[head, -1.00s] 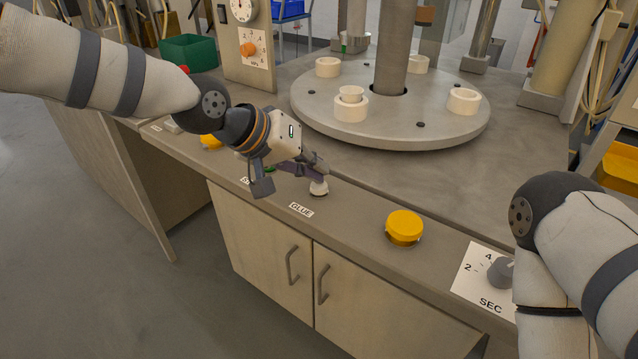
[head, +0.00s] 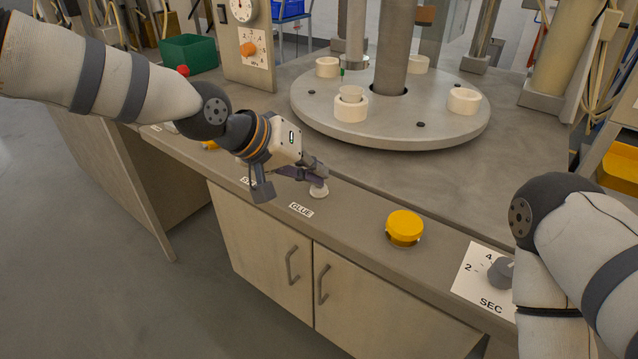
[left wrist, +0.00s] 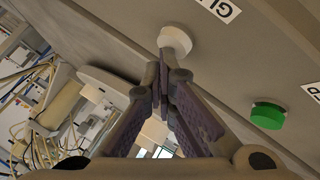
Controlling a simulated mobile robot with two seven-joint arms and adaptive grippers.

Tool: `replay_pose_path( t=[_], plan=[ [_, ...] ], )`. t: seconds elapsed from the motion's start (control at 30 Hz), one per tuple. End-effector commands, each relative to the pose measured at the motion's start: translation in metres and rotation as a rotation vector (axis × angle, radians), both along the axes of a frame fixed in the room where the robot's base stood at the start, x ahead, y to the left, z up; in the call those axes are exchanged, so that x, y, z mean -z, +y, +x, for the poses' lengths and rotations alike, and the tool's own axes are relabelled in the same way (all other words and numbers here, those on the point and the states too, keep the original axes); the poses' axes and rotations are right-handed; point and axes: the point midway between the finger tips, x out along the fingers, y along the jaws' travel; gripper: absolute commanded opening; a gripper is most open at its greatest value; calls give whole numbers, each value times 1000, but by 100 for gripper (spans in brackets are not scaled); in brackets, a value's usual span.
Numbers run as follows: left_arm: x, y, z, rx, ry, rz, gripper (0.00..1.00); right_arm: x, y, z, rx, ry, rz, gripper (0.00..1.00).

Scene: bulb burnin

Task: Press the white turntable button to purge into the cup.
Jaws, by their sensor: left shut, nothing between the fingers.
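The white button (head: 319,192) sits on the bench front above the GLUE label (head: 301,210). My left gripper (head: 322,178) is shut and empty, its fingertips right at the button and seeming to touch it. In the left wrist view the shut fingertips (left wrist: 164,62) meet the edge of the white button (left wrist: 176,38). A small cup (head: 351,94) stands in a white holder (head: 351,112) on the front of the grey turntable (head: 405,130). My right gripper is out of view; only the right arm shows.
A yellow button (head: 404,227) and a SEC dial (head: 500,271) lie to the right along the bench front. A green button (left wrist: 268,115) shows in the left wrist view. Other white holders (head: 464,101) stand on the turntable around a thick central column (head: 393,45).

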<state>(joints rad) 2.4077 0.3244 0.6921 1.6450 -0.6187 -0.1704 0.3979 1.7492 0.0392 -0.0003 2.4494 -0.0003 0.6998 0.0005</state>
Motion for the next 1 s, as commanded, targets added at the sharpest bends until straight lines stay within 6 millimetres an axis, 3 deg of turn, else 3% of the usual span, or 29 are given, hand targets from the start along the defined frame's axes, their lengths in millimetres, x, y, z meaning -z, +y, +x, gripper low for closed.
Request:
replay_pose_path(
  t=[0.4, 0.7, 1.0],
  plan=[
    [-19, 0, 0, 0, -2, 1, 0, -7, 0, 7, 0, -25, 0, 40],
    [-19, 0, 0, 1, 1, 0, 0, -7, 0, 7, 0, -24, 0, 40],
    [-52, 0, 0, 0, -6, 0, 0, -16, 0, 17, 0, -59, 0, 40]
  ],
)
